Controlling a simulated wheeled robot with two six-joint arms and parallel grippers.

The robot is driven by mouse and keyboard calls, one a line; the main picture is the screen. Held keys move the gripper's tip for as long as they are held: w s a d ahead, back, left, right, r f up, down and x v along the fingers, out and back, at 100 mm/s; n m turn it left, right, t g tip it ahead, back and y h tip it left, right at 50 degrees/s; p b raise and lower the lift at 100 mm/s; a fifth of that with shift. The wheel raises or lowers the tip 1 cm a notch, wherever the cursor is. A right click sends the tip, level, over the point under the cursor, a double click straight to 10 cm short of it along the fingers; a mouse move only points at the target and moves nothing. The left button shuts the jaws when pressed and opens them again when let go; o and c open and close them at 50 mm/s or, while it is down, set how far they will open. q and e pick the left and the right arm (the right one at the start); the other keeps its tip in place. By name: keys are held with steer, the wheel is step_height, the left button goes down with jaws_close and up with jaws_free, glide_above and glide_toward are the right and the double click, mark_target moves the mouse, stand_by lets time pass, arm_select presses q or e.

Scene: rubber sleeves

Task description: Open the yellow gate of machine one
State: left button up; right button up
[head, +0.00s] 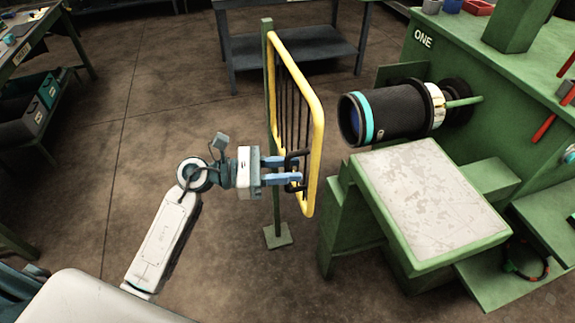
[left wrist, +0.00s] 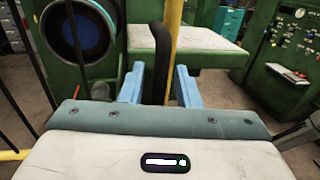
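The yellow gate (head: 319,140) has a yellow tube frame with dark bars and hangs on a green post (head: 273,150). It stands in front of the open end of a black cylinder on green machine one (head: 500,75). A black handle (head: 303,158) sits on the gate's near, free side. My left gripper (head: 290,169) is at this handle with its blue fingers apart. In the left wrist view the handle (left wrist: 159,50) runs between the fingers (left wrist: 159,78), with a small gap showing on its left. My right gripper is not in view.
The black cylinder (head: 395,112) with a teal ring sticks out from the machine toward the gate. A green stand with a worn pale top (head: 430,200) is right of the gate. A dark workbench (head: 295,45) stands behind. The floor (head: 130,130) left of the gate is clear.

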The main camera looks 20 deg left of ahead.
arm_select(q)
steer(key=shift+c, duration=0.3)
jaws_close()
